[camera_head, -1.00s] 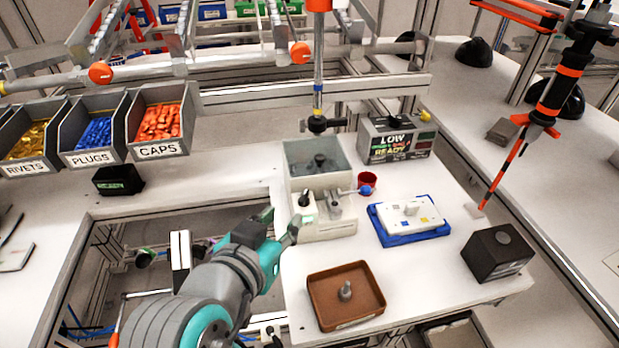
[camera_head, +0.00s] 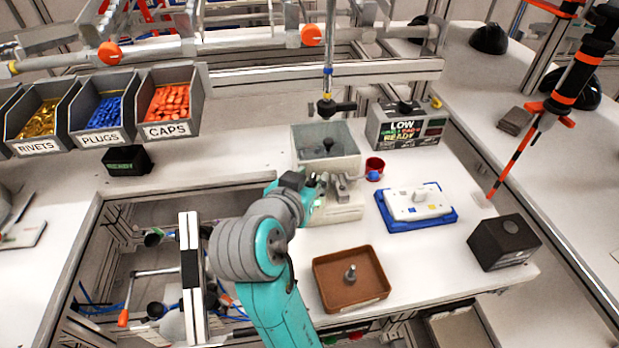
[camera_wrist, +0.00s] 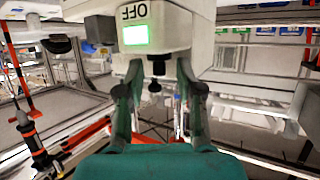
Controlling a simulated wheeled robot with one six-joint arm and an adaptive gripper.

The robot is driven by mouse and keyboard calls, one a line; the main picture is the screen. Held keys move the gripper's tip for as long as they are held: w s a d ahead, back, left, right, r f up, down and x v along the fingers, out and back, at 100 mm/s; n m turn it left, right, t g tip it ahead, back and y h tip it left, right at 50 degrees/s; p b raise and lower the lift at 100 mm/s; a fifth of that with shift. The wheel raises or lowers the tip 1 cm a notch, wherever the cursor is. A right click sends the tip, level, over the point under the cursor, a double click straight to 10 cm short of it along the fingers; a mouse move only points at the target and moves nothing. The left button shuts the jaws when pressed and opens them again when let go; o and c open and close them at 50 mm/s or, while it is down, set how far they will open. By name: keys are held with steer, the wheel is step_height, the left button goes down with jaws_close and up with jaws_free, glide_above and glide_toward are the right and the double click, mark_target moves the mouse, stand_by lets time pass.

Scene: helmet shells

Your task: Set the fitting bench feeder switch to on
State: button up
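The bench feeder (camera_head: 326,162) is a pale box with an open grey hopper, standing near the middle of the bench. In the wrist view its pale housing (camera_wrist: 165,20) shows an upside-down OFF label and a lit green panel (camera_wrist: 136,36). A black switch knob (camera_wrist: 157,68) sticks out below the housing. My gripper (camera_wrist: 158,75) is open, with one teal finger on each side of the knob; whether either finger touches it I cannot tell. In the head view my gripper (camera_head: 312,186) is at the feeder's left front and partly hides it. The switch is hidden there.
A red cup (camera_head: 374,166) with a blue ball in front stands right of the feeder. A brown tray (camera_head: 349,292) lies in front, and a blue tray (camera_head: 448,218) and black box (camera_head: 503,243) to the right. A display box (camera_head: 405,128) stands behind.

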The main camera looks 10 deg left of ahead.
jaws_close()
steer(key=shift+d+n+y, duration=0.15)
steer(key=shift+n+y, duration=0.8)
steer(key=shift+y, duration=0.15)
steer(key=shift+d+n+y, duration=0.1)
steer(key=shift+n+y, duration=0.85)
steer(key=shift+y, duration=0.15)
steer(key=shift+n+y, duration=1.1)
steer(key=shift+y, duration=0.1)
jaws_free()
